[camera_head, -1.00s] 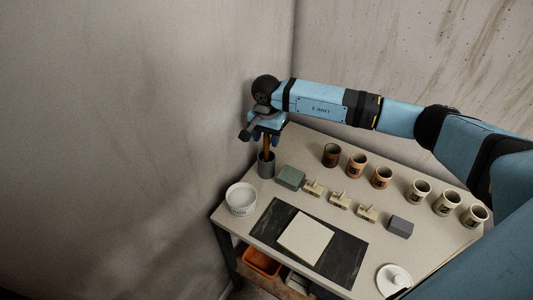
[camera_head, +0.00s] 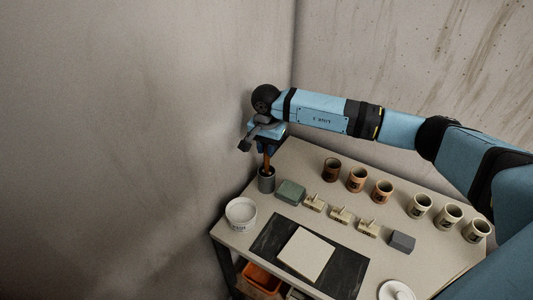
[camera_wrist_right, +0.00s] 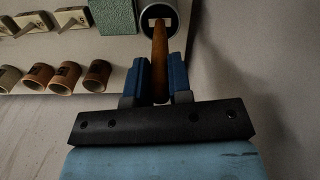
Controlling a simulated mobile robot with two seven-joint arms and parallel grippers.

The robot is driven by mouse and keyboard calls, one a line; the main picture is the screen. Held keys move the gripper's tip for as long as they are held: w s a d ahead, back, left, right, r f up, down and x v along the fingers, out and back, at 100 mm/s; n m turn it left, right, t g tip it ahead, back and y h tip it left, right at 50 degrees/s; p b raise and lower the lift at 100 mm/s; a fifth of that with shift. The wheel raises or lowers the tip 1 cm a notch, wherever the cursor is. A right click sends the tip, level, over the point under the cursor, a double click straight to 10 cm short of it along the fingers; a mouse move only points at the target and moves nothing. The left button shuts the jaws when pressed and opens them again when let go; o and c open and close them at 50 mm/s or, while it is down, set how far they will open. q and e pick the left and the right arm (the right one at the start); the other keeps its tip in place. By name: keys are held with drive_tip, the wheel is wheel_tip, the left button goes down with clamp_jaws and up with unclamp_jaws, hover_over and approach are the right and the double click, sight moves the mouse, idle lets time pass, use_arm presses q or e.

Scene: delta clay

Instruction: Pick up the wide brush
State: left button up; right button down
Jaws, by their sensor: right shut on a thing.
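My right gripper (camera_head: 267,140) hangs over the far left corner of the table. In the right wrist view its two blue fingers (camera_wrist_right: 159,80) are on either side of a brown wooden handle (camera_wrist_right: 159,50), shut on it. The handle, taken as that of the wide brush (camera_head: 267,162), stands nearly upright with its lower end inside a grey cylindrical cup (camera_head: 266,184). The cup stands on the table and also shows in the wrist view (camera_wrist_right: 172,8). The brush's lower end is hidden in the cup. My left gripper is not in view.
A green block (camera_head: 290,192) and a white bowl (camera_head: 241,214) stand near the cup. Several mugs (camera_head: 357,180), small beige stamp-like pieces (camera_head: 339,215), a grey block (camera_head: 401,241) and a dark mat (camera_head: 346,272) with a pale slab (camera_head: 306,253) cover the table. Walls rise close behind and left.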

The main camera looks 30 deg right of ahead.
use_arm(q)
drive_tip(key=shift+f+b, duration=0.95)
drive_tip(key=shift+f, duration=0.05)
use_arm(e)
wheel_tip(320, 180, up, 18)
drive_tip(key=shift+r, duration=0.15)
